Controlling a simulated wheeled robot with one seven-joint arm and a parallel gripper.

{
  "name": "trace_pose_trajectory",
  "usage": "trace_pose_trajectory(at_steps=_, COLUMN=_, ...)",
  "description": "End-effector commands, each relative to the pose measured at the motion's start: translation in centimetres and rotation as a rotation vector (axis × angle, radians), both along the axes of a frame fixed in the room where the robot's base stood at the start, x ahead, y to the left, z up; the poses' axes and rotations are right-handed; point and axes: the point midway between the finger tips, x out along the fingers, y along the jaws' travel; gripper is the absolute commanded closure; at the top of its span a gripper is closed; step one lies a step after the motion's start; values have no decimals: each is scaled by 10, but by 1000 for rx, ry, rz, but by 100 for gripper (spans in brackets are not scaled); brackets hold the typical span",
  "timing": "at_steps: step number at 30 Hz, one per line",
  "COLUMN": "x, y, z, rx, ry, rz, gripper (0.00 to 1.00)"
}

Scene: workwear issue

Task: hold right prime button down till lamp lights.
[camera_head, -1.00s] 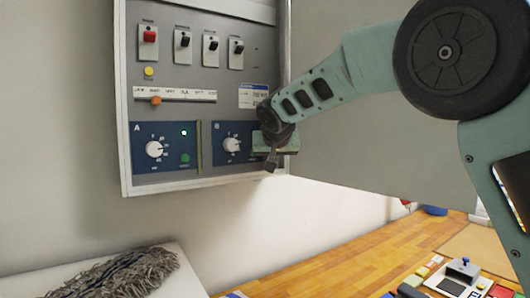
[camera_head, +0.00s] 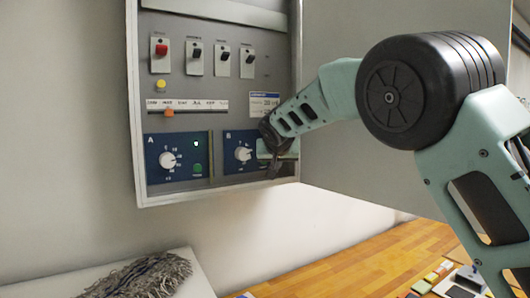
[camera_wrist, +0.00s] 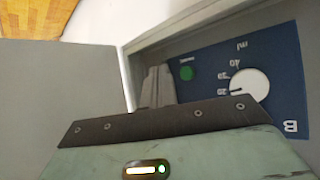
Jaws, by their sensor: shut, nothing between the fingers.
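The right prime button is a green round button (camera_wrist: 187,73) on blue panel B (camera_wrist: 265,62), which appears upside down in the wrist view. In the head view my arm hides that button. My gripper (camera_wrist: 158,72) is shut and empty. Its fingertips are beside the button, apart from it in the picture; depth is hard to tell. In the head view my gripper (camera_head: 273,170) is at the lower right of panel B (camera_head: 233,172). Panel B's lamp is hidden in both views.
White dials on panel A (camera_head: 167,160) and panel B (camera_head: 243,154) stick out. The cabinet's raised frame (camera_head: 215,194) and open door (camera_head: 345,175) bound the space around my gripper. A wooden table (camera_head: 340,268) and a grey mop head (camera_head: 140,277) are below.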

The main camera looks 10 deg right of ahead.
Motion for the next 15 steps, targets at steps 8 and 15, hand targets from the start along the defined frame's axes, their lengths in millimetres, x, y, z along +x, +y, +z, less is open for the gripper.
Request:
trace_pose_trajectory(at_steps=8, x=28, y=9, z=2, rx=-1, ry=1, rz=0, gripper=100)
trace_pose_trajectory(at_steps=15, x=36, y=12, z=0, rx=1, ry=1, rz=1, gripper=100)
